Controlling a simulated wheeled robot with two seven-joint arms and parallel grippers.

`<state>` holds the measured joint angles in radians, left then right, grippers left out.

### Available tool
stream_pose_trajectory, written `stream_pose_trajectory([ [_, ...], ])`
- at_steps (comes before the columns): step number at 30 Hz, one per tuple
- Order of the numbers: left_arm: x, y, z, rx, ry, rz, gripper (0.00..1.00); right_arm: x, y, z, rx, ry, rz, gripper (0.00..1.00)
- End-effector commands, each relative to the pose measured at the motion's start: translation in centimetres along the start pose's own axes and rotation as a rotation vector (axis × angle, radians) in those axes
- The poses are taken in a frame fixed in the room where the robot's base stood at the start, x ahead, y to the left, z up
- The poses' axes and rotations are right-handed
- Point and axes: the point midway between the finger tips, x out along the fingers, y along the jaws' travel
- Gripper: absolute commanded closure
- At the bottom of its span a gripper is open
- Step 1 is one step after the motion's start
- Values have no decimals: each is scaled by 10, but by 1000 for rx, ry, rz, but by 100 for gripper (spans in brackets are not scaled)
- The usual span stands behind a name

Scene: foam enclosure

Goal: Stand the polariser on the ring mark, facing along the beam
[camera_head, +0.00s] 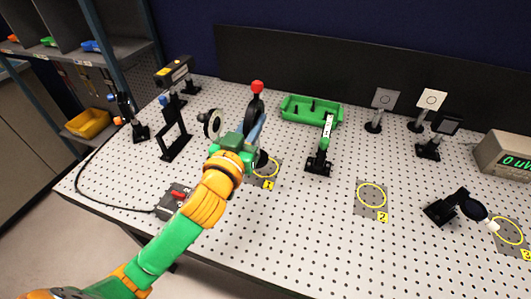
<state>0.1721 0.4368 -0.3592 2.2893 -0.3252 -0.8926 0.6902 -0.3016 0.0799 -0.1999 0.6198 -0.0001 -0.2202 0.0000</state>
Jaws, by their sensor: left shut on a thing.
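My left gripper (252,134) reaches in from the lower left and is shut on a dark upright part with a red ball on top (257,88), which looks like the polariser. The gripper hides much of its middle. Its dark foot (262,158) shows at the back edge of the yellow ring mark labelled 1 (267,168). I cannot tell whether the foot touches the board or which way the face points. Ring marks 2 (371,195) and 3 (507,231) lie to the right. My right gripper is not in view.
A round disc mount (212,123) stands just left of the gripper. A black-footed stand (319,164) is right of ring 1, with a green tray (296,103) behind. A red-switched box (172,202) is front left.

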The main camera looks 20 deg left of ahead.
Motion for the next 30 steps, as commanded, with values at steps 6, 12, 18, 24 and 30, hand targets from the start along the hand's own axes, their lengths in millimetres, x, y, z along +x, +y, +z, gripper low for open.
stream_pose_trajectory([
  [6,49,0,56,0,5,-1,100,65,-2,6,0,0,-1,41],
  [12,65,1,70,-2,4,1,100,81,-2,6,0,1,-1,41],
  [18,66,1,100,1,5,0,100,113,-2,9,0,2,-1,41],
  [24,65,1,94,-1,4,1,100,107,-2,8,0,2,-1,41],
  [30,65,1,99,-2,2,1,72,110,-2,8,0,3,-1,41],
])
